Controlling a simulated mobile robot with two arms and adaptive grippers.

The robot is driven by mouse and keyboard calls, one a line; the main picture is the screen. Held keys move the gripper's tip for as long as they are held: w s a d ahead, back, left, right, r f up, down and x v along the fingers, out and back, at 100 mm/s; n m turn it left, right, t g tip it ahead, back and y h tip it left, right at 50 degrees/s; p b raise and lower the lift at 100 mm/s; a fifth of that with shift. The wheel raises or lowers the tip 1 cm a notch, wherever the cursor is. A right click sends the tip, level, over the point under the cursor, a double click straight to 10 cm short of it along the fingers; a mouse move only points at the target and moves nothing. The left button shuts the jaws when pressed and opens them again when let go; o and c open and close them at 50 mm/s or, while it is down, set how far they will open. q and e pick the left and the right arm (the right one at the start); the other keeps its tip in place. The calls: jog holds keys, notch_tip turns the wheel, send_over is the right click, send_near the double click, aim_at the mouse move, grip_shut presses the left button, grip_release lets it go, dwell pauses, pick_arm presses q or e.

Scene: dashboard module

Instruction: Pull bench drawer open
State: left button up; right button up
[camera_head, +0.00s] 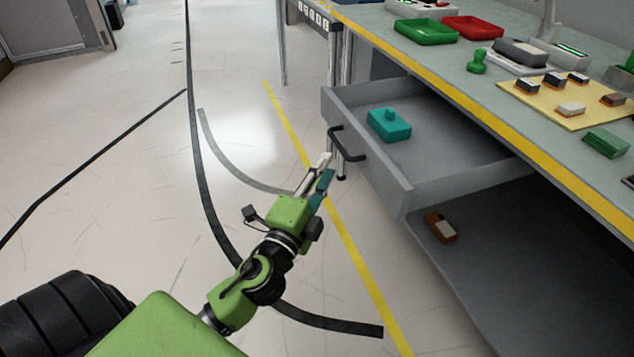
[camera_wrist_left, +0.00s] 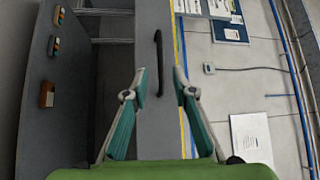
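The grey bench drawer (camera_head: 380,165) is pulled out from under the bench, with its inside showing. It holds a teal box-like object with a knob (camera_head: 390,125). A black bar handle (camera_head: 346,145) is on the drawer front; it also shows in the left wrist view (camera_wrist_left: 158,62). My left gripper (camera_head: 325,168) is just outside the drawer front, close to the handle. In the left wrist view its fingers (camera_wrist_left: 161,82) are spread apart, with the handle ahead between them; I cannot tell whether they touch it. My right gripper is not in view.
The bench top (camera_head: 380,15) with a yellow edge carries a green tray (camera_head: 426,32), a red tray (camera_head: 472,27) and small parts. A brown and white item (camera_head: 441,228) lies on the shelf below the drawer. The floor to the left is clear.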

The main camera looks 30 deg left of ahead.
pick_arm(q)
jog(key=shift+s+d+f, duration=0.15)
jog(key=shift+s, duration=0.8)
jog(key=shift+s+d+f, duration=0.1)
jog(key=shift+s+f, duration=0.05)
jog(key=shift+s, duration=0.75)
